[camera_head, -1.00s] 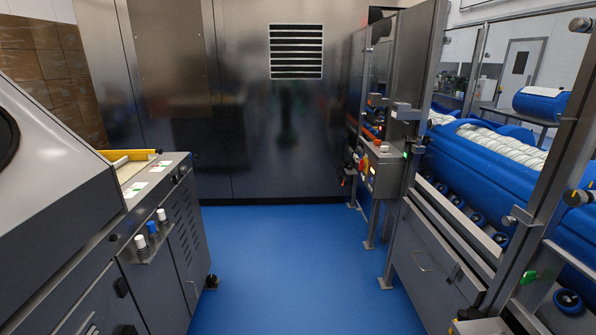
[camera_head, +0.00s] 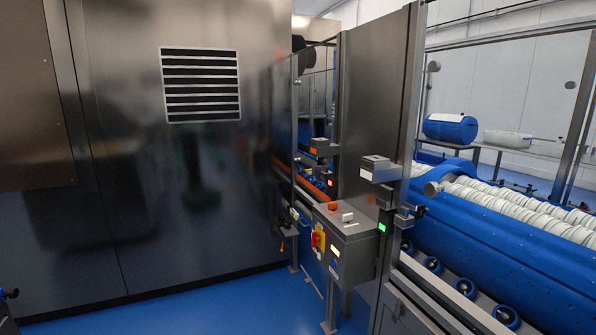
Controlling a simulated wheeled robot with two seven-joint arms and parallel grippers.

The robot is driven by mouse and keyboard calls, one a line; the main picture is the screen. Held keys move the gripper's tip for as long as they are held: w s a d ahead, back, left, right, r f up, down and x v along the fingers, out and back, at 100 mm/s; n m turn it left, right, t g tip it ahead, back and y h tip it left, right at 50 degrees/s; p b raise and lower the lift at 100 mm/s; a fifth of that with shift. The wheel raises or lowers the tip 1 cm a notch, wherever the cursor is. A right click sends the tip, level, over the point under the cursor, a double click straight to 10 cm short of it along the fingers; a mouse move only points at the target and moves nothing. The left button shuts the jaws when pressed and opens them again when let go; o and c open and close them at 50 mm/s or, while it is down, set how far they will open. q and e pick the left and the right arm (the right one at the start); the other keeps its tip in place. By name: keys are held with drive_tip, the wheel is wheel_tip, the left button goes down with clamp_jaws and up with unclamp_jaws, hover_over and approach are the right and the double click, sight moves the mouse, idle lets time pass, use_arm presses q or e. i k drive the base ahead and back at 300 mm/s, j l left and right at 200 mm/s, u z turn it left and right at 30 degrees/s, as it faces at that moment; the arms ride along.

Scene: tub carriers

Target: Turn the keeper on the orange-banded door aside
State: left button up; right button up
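No door with a clear orange band can be made out. An orange rail (camera_head: 302,181) runs low behind the glazed guard left of the grey post panel. A small latch-like block with an orange part (camera_head: 322,147) is on the frame there. I cannot tell which of these is the keeper.
A grey control box (camera_head: 343,235) with a red and yellow switch (camera_head: 318,239) stands on legs before the guard. A large steel cabinet (camera_head: 150,220) fills the left. Blue floor (camera_head: 220,312) is clear in front.

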sight(320, 161)
drive_tip(key=i+j+z, duration=0.1)
drive_tip(key=z, duration=0.25)
drive_tip(key=i+j+z, duration=0.15)
drive_tip(key=z, duration=0.2)
drive_tip(key=i+j+z, duration=0.15)
drive_tip(key=z, duration=0.2)
drive_tip(key=i+j+z, duration=0.15)
drive_tip(key=j+z, duration=0.15)
drive_tip(key=i+j+z, duration=0.15)
drive_tip(key=j+z, duration=0.15)
drive_tip(key=j, duration=0.15)
drive_tip(key=j+z, duration=0.25)
drive_tip(key=i+j+z, duration=0.1)
drive_tip(key=j+z, duration=0.2)
drive_tip(key=j, duration=0.25)
